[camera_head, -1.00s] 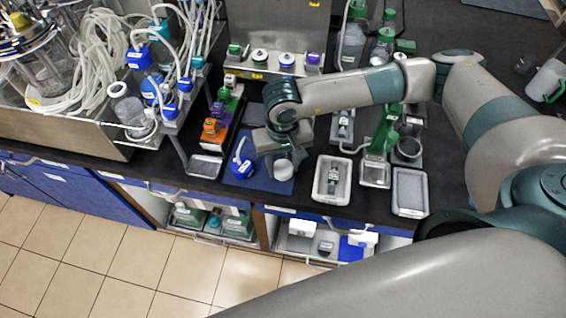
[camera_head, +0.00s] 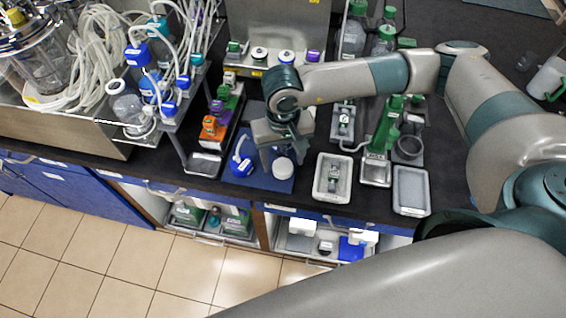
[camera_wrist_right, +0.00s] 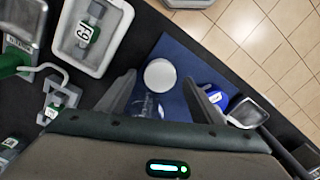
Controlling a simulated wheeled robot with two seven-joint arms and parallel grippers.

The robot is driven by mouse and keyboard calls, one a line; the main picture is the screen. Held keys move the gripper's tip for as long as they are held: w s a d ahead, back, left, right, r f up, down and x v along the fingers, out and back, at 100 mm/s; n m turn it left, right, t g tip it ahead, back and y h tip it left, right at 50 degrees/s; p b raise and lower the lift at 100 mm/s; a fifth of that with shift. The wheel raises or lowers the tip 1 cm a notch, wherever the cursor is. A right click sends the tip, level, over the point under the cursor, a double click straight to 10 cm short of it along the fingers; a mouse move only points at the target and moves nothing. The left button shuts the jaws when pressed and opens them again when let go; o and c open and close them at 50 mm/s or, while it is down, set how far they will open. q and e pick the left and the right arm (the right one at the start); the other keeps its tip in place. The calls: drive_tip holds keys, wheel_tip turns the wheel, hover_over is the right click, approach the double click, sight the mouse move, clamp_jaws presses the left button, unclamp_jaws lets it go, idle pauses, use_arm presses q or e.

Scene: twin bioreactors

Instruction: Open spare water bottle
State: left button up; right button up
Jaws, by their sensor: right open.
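A clear bottle (camera_wrist_right: 148,106) with a round white cap (camera_head: 283,167) stands on a blue mat (camera_head: 268,186) on the dark bench. In the right wrist view the white cap (camera_wrist_right: 160,74) lies between the fingers of my right gripper (camera_wrist_right: 163,95). These fingers are open and apart from the cap. In the head view my right gripper (camera_head: 281,148) points down just behind and above the cap, hiding much of the bottle. My left gripper is not in view.
A rack with orange and green parts (camera_head: 213,128) stands at left. The bench's front edge is close.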

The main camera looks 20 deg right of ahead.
sight(282, 166)
wheel_tip(282, 166, up, 10)
drive_tip(key=b, duration=0.3)
drive_tip(key=shift+s+f, duration=0.1)
drive_tip(key=shift+f, duration=0.05)
idle(0.7)
